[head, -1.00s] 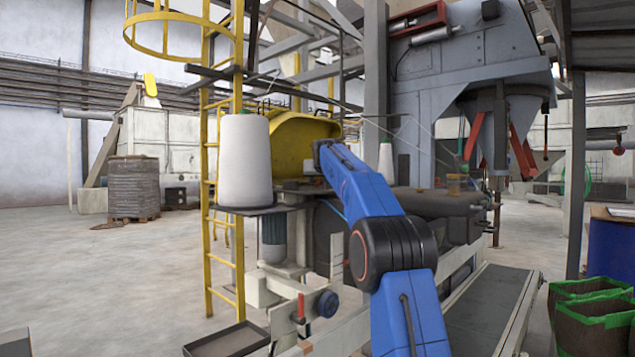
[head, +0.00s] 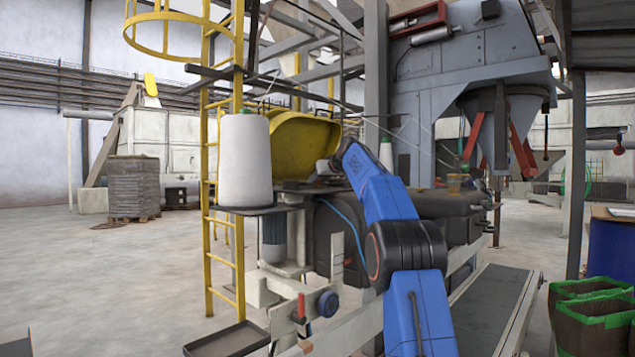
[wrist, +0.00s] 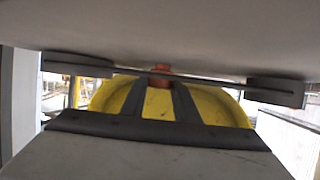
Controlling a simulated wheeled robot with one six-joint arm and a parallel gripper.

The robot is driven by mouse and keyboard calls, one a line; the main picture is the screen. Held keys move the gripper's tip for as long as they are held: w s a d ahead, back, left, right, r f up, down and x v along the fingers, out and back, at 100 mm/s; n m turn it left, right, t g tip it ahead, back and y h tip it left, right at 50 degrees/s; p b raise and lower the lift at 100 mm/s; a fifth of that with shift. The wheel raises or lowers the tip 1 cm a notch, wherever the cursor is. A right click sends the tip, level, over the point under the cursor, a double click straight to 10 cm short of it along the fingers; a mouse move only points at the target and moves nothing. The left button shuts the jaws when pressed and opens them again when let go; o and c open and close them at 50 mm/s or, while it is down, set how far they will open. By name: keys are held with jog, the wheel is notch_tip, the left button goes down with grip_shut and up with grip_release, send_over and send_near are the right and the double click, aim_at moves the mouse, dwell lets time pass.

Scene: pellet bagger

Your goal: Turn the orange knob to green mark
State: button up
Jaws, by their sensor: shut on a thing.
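In the wrist view, the orange knob (wrist: 160,69) is small and partly covered by a dark horizontal bar, at the far end of my gripper. My gripper's (wrist: 158,84) two dark fingers run up to it and are shut on it, over a yellow surface. In the head view, my blue arm reaches toward the yellow housing (head: 300,148). My gripper and the knob are hidden there. I cannot make out the green mark or the way the knob points in either view.
A pale surface (wrist: 165,28) spans the top of the wrist view, close above the fingers. In the head view, a white spool (head: 245,160) stands left of the housing, beside a yellow ladder (head: 210,190). A conveyor (head: 490,305) runs at lower right, near green-edged bags (head: 592,320).

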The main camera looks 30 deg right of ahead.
jog(key=o, duration=1.1)
jog(key=shift+c, duration=0.2)
jog(key=shift+s, duration=0.1)
jog(key=a+v, duration=0.1)
jog(key=v, duration=1.6)
jog(key=shift+d, duration=0.5)
jog(key=shift+s, duration=0.15)
